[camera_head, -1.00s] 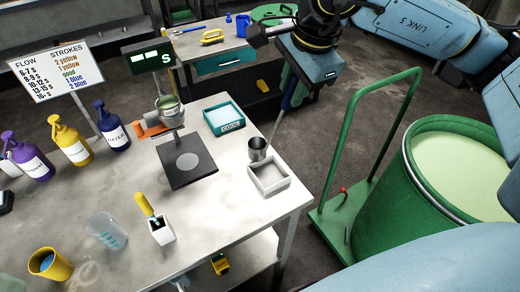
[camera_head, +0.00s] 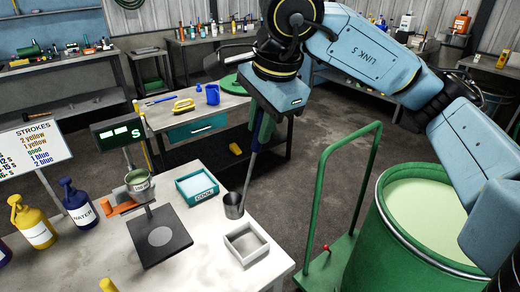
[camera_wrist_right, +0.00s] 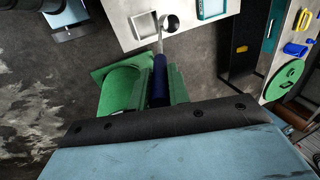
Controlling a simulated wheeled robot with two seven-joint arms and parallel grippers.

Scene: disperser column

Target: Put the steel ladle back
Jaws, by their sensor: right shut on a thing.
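The steel ladle hangs from my right gripper (camera_head: 262,132), its cup (camera_head: 234,206) low and its long handle slanting up to the right. In the right wrist view the gripper's green fingers (camera_wrist_right: 161,82) are shut on the ladle's dark blue grip (camera_wrist_right: 160,66), and the cup (camera_wrist_right: 170,22) shows beyond it. The cup appears just behind the square white tray (camera_head: 230,250) at the table's right corner. I cannot tell whether it touches the tabletop. The tray is empty and also shows in the wrist view (camera_wrist_right: 136,26). My left gripper is not in view.
A green drum (camera_head: 400,235) of pale liquid and a green cart handle (camera_head: 312,205) stand right of the table. A teal-rimmed tray (camera_head: 197,187) and a black plate (camera_head: 160,236) with a cup (camera_head: 138,181) above it lie left of the ladle.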

